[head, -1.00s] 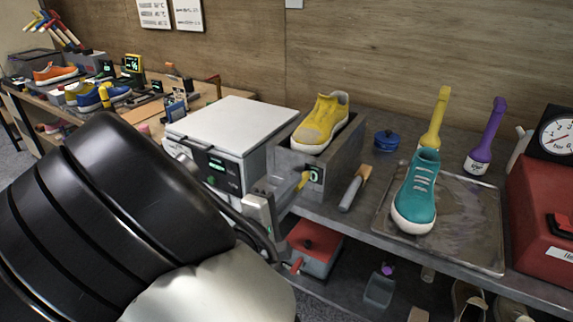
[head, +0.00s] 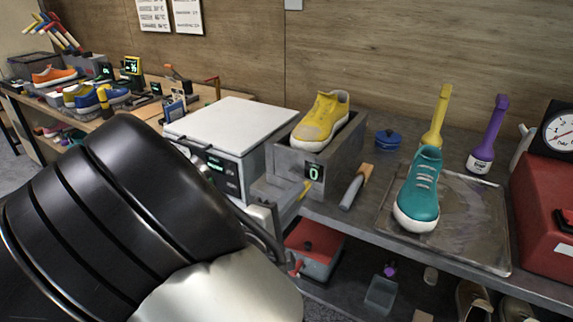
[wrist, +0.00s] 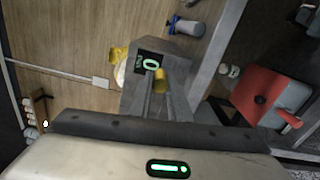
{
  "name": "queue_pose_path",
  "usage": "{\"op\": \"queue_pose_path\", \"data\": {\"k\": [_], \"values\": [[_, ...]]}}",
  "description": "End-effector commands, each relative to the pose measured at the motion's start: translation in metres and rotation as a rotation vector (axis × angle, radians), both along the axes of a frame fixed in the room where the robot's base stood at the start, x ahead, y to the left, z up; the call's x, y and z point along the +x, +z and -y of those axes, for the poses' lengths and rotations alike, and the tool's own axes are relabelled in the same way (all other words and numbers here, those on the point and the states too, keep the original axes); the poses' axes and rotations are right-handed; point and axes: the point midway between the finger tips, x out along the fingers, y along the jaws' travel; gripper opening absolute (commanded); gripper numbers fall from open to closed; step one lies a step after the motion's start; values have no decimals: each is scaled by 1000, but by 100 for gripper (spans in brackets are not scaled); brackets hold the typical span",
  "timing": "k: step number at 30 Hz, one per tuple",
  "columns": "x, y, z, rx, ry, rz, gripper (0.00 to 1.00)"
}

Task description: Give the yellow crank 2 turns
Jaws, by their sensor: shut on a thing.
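The yellow crank (head: 305,190) is on the front of a grey box (head: 342,150), just below its display. The green display (head: 314,172) reads 0. A yellow sneaker (head: 321,119) sits in the top of the box. My gripper (head: 297,199) reaches the crank and is shut on its handle. In the wrist view the handle (wrist: 162,75) shows as a small yellow piece at the fingertips (wrist: 163,85), with the display (wrist: 150,65) beside it. The fingers and my arm hide part of the crank.
A white-topped machine (head: 232,125) stands left of the box. A wooden-handled tool (head: 354,188) lies to its right, then a teal sneaker (head: 418,190) on a metal tray (head: 470,225). A red-lidded box (head: 313,245) is on the shelf below.

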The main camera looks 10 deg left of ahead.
Motion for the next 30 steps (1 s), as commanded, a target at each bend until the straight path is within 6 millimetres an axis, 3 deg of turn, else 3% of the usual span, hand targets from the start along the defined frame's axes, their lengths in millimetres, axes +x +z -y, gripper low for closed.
{"op": "queue_pose_path", "data": {"k": [30], "values": [[3, -19, -10, 0, 4, 0, 10]]}}
